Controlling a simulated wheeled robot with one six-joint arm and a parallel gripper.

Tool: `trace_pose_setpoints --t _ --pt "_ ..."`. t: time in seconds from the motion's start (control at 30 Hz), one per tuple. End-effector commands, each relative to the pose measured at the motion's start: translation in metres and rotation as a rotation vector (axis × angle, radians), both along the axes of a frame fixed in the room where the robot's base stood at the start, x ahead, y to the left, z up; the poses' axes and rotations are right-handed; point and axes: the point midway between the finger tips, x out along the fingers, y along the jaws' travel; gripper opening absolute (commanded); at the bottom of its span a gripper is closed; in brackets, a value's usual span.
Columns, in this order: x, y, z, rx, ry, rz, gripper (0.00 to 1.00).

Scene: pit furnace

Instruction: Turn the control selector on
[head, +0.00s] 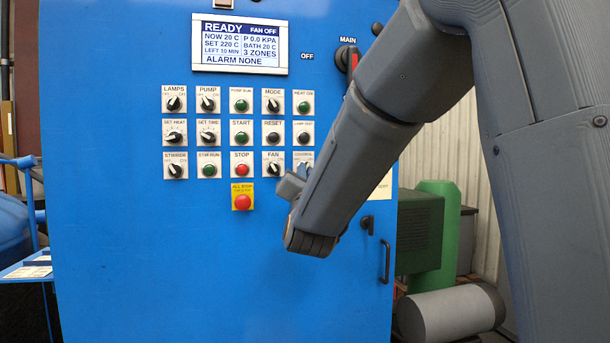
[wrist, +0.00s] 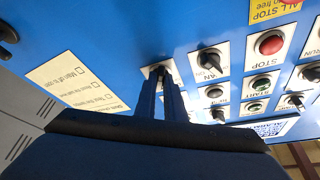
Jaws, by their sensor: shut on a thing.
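The control selector (head: 304,157) is in the lowest row of knobs, at its right end, on the blue panel. Its white label plate shows, but my gripper mostly hides its knob. My gripper (head: 301,174) is at the selector from below right, its jaws shut on the knob. In the wrist view, the two dark fingers of my gripper (wrist: 165,82) reach side by side to the selector's plate (wrist: 147,71). The knob's exact angle cannot be told. The display (head: 239,44) reads READY, FAN OFF and ALARM NONE.
The fan selector (head: 273,169) is close on the left, with the red stop button (head: 241,170) beyond it. The all-stop button (head: 242,202) is below left. The main switch (head: 349,59) is above, partly behind my arm. A door handle (head: 385,261) is lower right.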

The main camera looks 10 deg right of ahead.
Motion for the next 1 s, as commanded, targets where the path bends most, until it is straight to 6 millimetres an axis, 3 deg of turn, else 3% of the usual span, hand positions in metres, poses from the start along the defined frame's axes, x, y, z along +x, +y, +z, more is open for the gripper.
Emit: trace_pose_setpoints --t 0.13,0.17,0.27,0.63,1.0 --pt "0.000 0.000 0.000 0.001 0.000 0.000 0.00" --pt "0.000 0.000 0.000 0.001 0.000 0.000 0.14" --pt "0.000 0.000 0.000 0.001 0.000 0.000 0.28" --pt "-0.006 0.001 -0.002 0.000 -0.001 0.000 0.28" --pt "-0.057 0.013 -0.021 0.001 0.000 0.002 0.28"
